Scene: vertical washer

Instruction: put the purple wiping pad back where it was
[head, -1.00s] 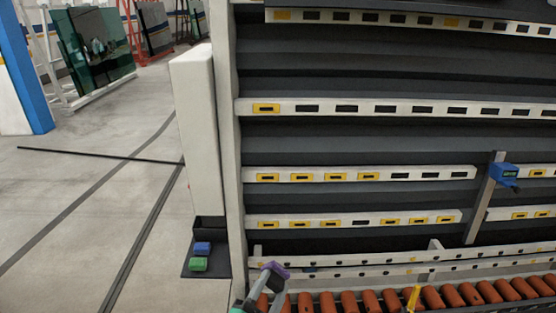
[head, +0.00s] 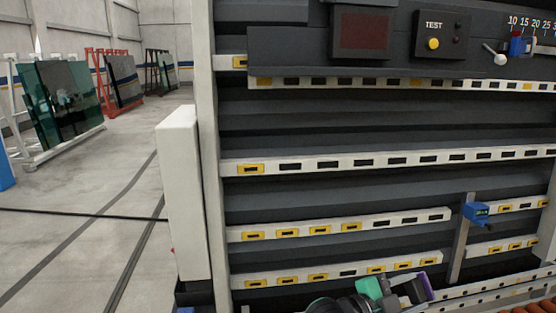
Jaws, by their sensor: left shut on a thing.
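The purple wiping pad (head: 428,286) is at the bottom of the head view, right of centre, in front of the washer's lower rails. Only its edge shows; the rest is hidden by my gripper. My left gripper (head: 412,290), with green and dark parts, is shut on the pad and points right. The dark holder at the washer's lower left is almost wholly below the picture. A sliver of the blue pad (head: 186,310) shows there at the bottom edge. My right gripper is not in view.
The washer's white rails (head: 390,160) with yellow and black slots fill the right. A white post (head: 181,195) stands at its left end. A blue device (head: 477,212) sits on an upright. Orange rollers (head: 540,307) show at lower right.

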